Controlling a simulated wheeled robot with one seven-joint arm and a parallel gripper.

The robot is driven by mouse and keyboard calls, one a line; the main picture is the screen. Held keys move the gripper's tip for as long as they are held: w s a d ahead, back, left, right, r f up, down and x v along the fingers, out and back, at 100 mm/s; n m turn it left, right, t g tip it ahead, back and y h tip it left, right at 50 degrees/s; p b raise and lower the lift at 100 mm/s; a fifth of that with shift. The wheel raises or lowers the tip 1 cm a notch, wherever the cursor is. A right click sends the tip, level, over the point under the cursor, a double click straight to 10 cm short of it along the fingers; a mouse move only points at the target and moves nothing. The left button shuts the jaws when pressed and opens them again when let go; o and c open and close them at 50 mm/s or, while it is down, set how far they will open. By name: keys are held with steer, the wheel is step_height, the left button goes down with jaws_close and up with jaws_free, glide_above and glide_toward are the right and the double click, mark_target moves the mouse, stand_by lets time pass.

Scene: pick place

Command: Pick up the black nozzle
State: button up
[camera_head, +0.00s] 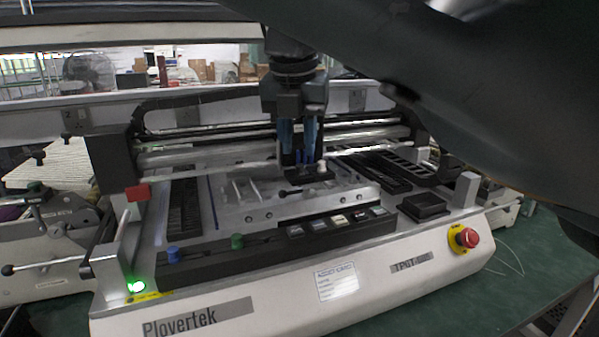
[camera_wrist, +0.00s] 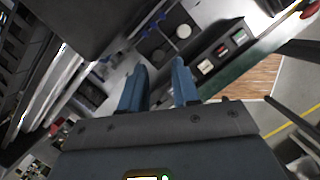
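My gripper (camera_head: 298,149) hangs above the middle of the white machine (camera_head: 400,287), with its two blue fingers pointing down and apart. In the wrist view my gripper (camera_wrist: 160,65) is open, with nothing seen between the fingers. Just past the fingertips is a small dark holder (camera_wrist: 171,45) with blue pegs (camera_wrist: 146,31) and a white round piece (camera_wrist: 183,31). A dark round shape (camera_wrist: 157,56) on the holder, near the gap between the fingertips, may be the black nozzle; it is too small and dark to be sure.
Rails (camera_head: 205,157) of the machine run behind my gripper. A black button strip (camera_head: 280,236) lies in front. A red emergency button (camera_head: 467,238) is at the right. A black square tray (camera_head: 425,206) sits on the right deck. Slotted black racks (camera_head: 375,172) stand nearby.

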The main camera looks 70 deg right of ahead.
mark_target(300, 165)
steer(key=x, duration=0.4)
steer(key=shift+w+d+f, duration=0.1)
steer(key=shift+d+f, duration=0.05)
steer(key=shift+d, duration=0.05)
jaws_close()
